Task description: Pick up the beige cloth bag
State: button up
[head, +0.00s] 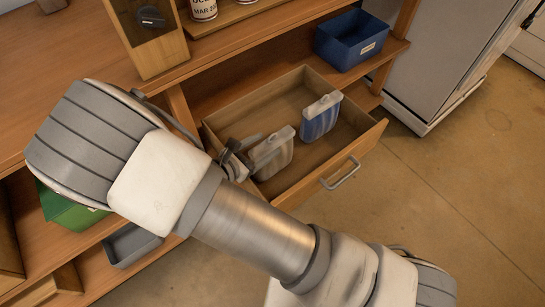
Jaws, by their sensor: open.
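The beige cloth bag (272,153) stands upright in an open wooden drawer (288,95), near its left side. A similar bag with blue on it (320,118) stands to its right, apart from it. My gripper (249,151) is at the left edge of the beige bag, with its fingers open. It is small and partly hidden behind my arm, so I cannot tell whether a finger touches the bag or lies on either side of it.
The drawer's front with a metal handle (341,174) faces the floor at right. A blue bin (350,40) stands on the shelf behind. A green bin (70,208) and a grey tray (131,244) sit lower left. The drawer floor behind the bags is clear.

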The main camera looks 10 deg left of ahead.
aim_at(275, 141)
jog(key=b+x, duration=0.1)
jog(key=x, duration=0.3)
jog(key=shift+d+f, duration=0.2)
jog(key=shift+w+d+f, duration=0.1)
jog(key=shift+w+d, duration=0.05)
jog(key=shift+w, duration=0.25)
grip_shut()
dwell(0.9)
